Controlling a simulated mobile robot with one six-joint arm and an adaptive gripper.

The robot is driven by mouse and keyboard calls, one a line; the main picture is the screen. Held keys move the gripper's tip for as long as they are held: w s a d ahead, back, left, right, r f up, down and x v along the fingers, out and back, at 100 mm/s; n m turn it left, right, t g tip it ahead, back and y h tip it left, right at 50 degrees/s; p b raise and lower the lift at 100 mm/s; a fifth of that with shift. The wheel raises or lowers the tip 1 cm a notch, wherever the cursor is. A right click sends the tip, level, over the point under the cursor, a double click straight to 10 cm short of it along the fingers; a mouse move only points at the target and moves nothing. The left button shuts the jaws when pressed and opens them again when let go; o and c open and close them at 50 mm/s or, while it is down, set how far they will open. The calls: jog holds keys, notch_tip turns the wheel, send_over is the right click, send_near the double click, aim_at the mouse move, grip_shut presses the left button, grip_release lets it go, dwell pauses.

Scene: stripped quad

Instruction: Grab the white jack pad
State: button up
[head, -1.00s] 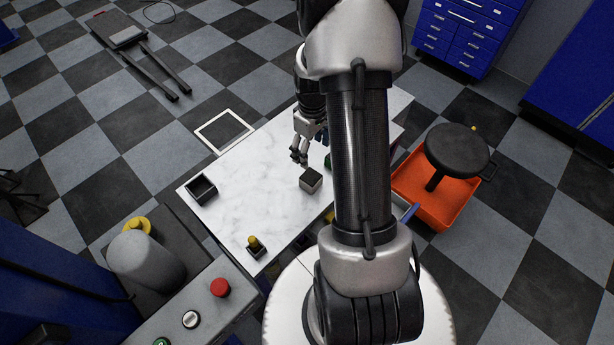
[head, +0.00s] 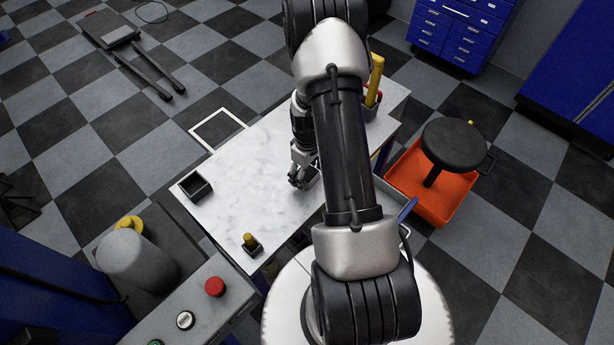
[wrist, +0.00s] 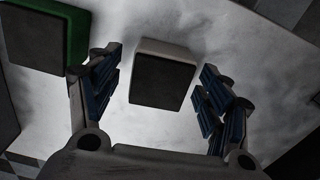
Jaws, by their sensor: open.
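The white jack pad (wrist: 163,75) is a squarish block with a dark top face and pale sides. In the wrist view it lies on the white table between the two fingers of my gripper (wrist: 160,64), with gaps on both sides. The gripper is open and empty. In the head view my gripper (head: 299,181) is low over the table at the pad's spot, and it and my arm hide most of the pad.
A green-sided dark pad (wrist: 40,45) lies left of the white one in the wrist view. An orange bin (head: 425,190) stands right of the table.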

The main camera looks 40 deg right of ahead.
jog(key=shift+c, duration=0.2)
jog(key=c, duration=1.3)
